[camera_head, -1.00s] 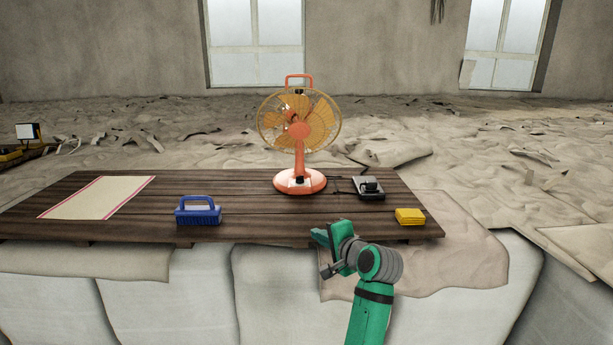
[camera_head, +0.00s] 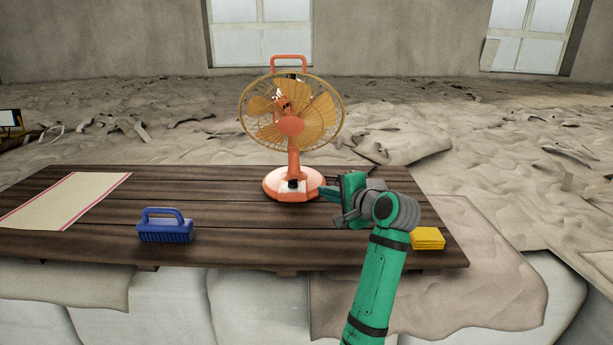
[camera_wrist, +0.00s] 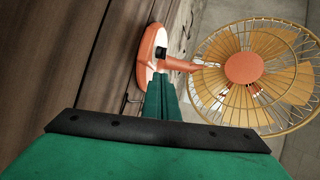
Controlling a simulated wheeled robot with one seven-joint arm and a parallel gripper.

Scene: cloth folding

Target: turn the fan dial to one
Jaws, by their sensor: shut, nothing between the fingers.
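An orange fan (camera_head: 292,130) with a round cage and a top handle stands upright on the wooden table. Its base (camera_head: 281,184) has a white front panel with a small black dial (camera_head: 293,184). My green gripper (camera_head: 325,191) is just right of the base, with its fingers shut and empty, pointing left towards it. In the wrist view the fan (camera_wrist: 243,68) lies sideways in the picture, and the shut fingertips (camera_wrist: 160,76) reach close to the black dial (camera_wrist: 160,53). Whether they touch the base cannot be told.
The wooden table (camera_head: 100,235) also holds a blue brush (camera_head: 165,228) at front left, a cream cloth with red edges (camera_head: 68,198) at far left, and a yellow block (camera_head: 427,239) at front right. My arm hides the dark device right of the fan.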

